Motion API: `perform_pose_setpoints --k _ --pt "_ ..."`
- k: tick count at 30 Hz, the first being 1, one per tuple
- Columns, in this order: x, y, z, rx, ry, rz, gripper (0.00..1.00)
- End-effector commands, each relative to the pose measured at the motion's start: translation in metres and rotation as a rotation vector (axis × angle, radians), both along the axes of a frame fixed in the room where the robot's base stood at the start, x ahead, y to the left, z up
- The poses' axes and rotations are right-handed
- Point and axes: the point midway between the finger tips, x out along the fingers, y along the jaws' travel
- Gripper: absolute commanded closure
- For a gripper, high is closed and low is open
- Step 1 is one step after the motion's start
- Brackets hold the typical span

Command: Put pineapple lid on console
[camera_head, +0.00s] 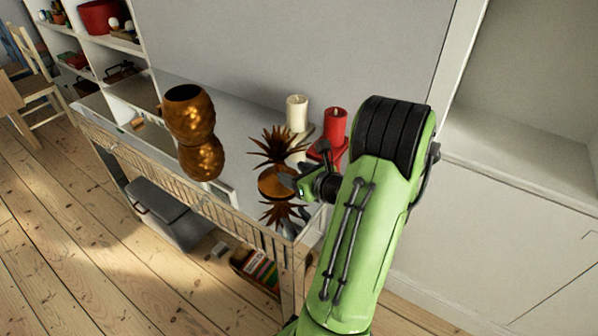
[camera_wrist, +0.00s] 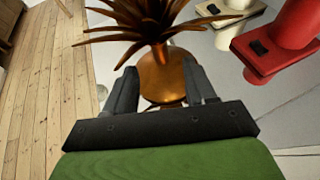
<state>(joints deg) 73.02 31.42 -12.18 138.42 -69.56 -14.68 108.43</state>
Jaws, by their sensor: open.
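The pineapple lid (camera_head: 276,182) is copper-brown with spiky leaves. It is at the right end of the console (camera_head: 235,115), whose glossy top mirrors it. In the wrist view the lid (camera_wrist: 165,75) is between the two fingers of my gripper (camera_wrist: 163,92), leaves pointing up and away. My gripper (camera_head: 300,187) is open around the lid's round base, with a gap beside at least the left finger. Whether the lid touches the console top is hard to tell. The copper pineapple body (camera_head: 190,120) stands open-topped on the console, left of the lid.
A white candle (camera_head: 297,113) and a red candle (camera_head: 334,125) on a red holder stand behind the lid, close to my gripper. A shelf unit (camera_head: 95,50) is at the back left, a white cabinet (camera_head: 490,220) at the right. Open floorboards (camera_head: 70,240) lie in front.

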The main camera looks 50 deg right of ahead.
Motion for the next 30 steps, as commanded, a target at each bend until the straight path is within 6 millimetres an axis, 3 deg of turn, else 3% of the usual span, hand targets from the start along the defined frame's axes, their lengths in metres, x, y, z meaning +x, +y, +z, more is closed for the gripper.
perform_pose_setpoints --k 5,9,11,14,16,18,21,25,29,30 --pt "-0.019 0.004 0.009 0.0 0.0 -0.001 0.45" --pt "-0.019 0.007 0.009 -0.007 0.002 0.009 0.45" --pt "-0.011 0.019 0.013 -0.056 0.026 0.071 0.45" --pt "0.015 0.077 0.024 -0.309 0.136 0.371 0.45" --pt "0.026 0.135 0.033 -0.589 0.23 0.68 0.45" --pt "0.021 0.186 0.039 -0.886 0.304 0.985 0.45" --pt "-0.002 0.242 0.05 -1.306 0.362 1.378 0.45" --pt "-0.049 0.286 0.071 -1.827 0.372 1.797 0.45" --pt "-0.097 0.301 0.089 -2.223 0.329 2.066 0.45" --pt "-0.107 0.302 0.092 2.303 -0.315 -2.114 0.45"
